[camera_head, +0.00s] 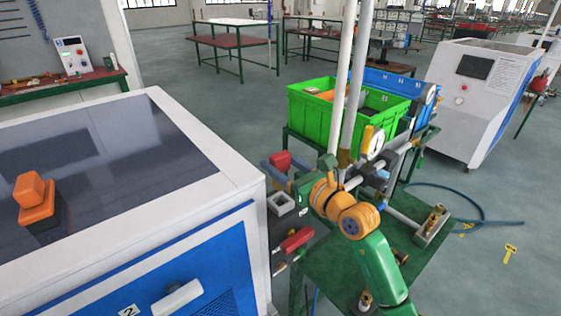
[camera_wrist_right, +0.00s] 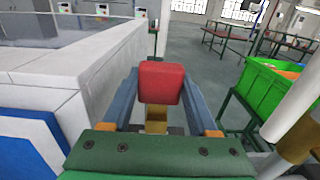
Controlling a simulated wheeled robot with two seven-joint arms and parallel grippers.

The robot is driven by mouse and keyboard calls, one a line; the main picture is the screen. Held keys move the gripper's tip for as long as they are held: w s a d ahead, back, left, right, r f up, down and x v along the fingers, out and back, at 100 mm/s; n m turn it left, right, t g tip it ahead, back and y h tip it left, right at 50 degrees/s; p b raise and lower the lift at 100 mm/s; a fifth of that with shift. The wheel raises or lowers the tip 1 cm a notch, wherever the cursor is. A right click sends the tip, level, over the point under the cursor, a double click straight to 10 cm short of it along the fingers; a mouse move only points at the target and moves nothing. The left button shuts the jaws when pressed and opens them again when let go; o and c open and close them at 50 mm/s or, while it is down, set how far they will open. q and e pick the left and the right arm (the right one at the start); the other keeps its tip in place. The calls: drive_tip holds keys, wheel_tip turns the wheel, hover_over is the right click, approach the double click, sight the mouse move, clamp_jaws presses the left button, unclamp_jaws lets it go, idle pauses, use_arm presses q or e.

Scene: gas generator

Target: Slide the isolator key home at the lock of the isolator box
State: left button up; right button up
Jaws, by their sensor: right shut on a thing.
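My right gripper (camera_head: 287,171) is shut on a red block-shaped head, which I take to be the isolator key (camera_head: 281,160). In the right wrist view the red key head (camera_wrist_right: 161,82) sits between the two blue fingers, with a brass-coloured part below it. The key is in the air beside the corner of the white and blue cabinet. A small grey box with a pale square top (camera_head: 281,204) stands just below the gripper; I cannot tell whether it is the isolator box. No lock opening is clearly visible. My left gripper is not in view.
The white and blue cabinet (camera_head: 225,185) fills the left, with an orange knob (camera_head: 35,195) on its dark top. Red-handled valves (camera_head: 296,240) and pipes stand close below my right arm. A green crate (camera_head: 320,115) and upright white pipes are to the right.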

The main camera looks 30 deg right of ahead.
wheel_tip(320, 180, down, 2)
drive_tip(key=shift+a+f+b, duration=0.1)
drive_tip(key=shift+b, duration=0.45)
use_arm(q)
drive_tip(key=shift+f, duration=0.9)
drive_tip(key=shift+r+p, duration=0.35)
drive_tip(key=shift+p, duration=0.05)
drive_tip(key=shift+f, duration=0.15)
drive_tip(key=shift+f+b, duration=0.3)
drive_tip(key=shift+b, duration=0.15)
use_arm(e)
drive_tip(key=shift+f, duration=0.4)
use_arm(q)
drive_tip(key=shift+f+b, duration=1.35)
use_arm(e)
drive_tip(key=shift+f, duration=1.65)
drive_tip(key=o, duration=1.5)
drive_tip(key=shift+r, duration=0.1)
drive_tip(key=shift+s, duration=0.1)
